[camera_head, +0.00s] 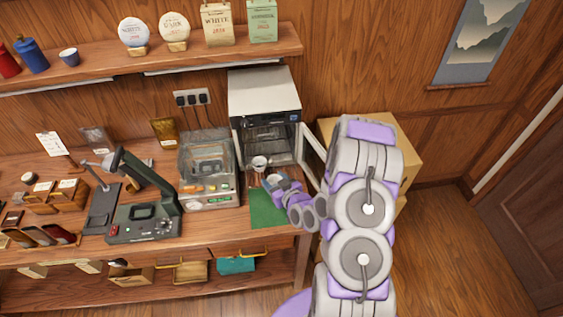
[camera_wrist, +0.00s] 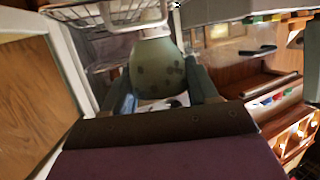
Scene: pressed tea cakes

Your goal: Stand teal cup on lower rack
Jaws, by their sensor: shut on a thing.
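The teal cup (camera_wrist: 156,66), grey-green with darker spots, sits between the two fingers of my gripper (camera_wrist: 156,84) in the wrist view. The fingers are shut on its sides. In the head view my gripper (camera_head: 280,185) is low in front of the open cabinet (camera_head: 265,92), over the green mat (camera_head: 266,212). The cup's outline is hard to make out there. A wire rack (camera_wrist: 105,14) shows beyond the cup at the top of the wrist view. The cup is apart from the visible part of the rack. The cabinet's inside is dark and partly hidden.
A white cup (camera_head: 259,162) stands at the cabinet's front. The cabinet's open door (camera_head: 311,155) stands close to the right of my gripper. A clear-lidded machine (camera_head: 208,165) stands left of the mat. A cardboard box (camera_head: 408,150) is behind my arm.

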